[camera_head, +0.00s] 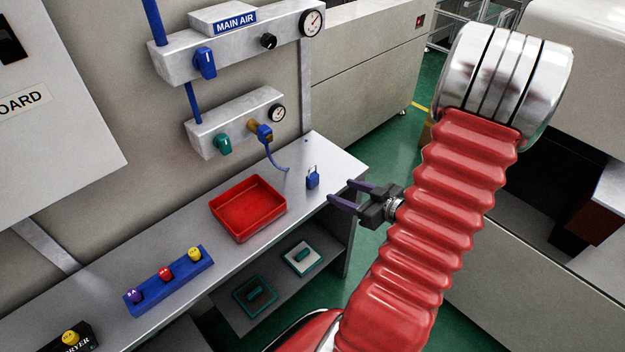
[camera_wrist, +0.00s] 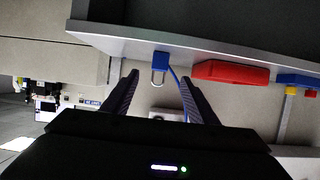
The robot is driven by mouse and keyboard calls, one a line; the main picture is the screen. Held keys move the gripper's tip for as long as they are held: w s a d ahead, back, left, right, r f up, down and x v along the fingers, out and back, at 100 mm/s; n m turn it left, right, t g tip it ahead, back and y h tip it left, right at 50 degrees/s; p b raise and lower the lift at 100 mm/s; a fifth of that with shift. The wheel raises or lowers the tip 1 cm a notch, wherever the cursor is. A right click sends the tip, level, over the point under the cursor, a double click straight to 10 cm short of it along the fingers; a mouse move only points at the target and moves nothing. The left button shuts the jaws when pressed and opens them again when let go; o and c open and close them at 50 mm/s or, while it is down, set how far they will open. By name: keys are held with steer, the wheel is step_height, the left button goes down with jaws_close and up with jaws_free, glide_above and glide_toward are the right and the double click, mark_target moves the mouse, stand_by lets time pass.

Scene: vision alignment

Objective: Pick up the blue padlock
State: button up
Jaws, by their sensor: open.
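The blue padlock (camera_head: 313,179) stands on the grey bench top, near its right end, with its metal shackle upward. In the wrist view the picture is upside down, and the padlock (camera_wrist: 160,61) shows ahead, between the two fingers in the picture. My gripper (camera_head: 339,192) is open and empty, just off the right end of the bench. Its dark fingers point left toward the padlock, with a gap between them and it. The fingers also show in the wrist view (camera_wrist: 158,88).
A red tray (camera_head: 248,238) sits on the bench (camera_head: 215,268) left of the padlock. A blue hose (camera_head: 272,158) hangs from a valve behind the padlock. A blue rack (camera_head: 150,296) with several coloured knobs is further left.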

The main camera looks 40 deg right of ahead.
mark_target(315, 181)
steer(key=shift+x, duration=4.35)
steer(key=shift+x, duration=2.6)
steer(key=shift+c, duration=0.5)
steer(key=c, duration=1.1)
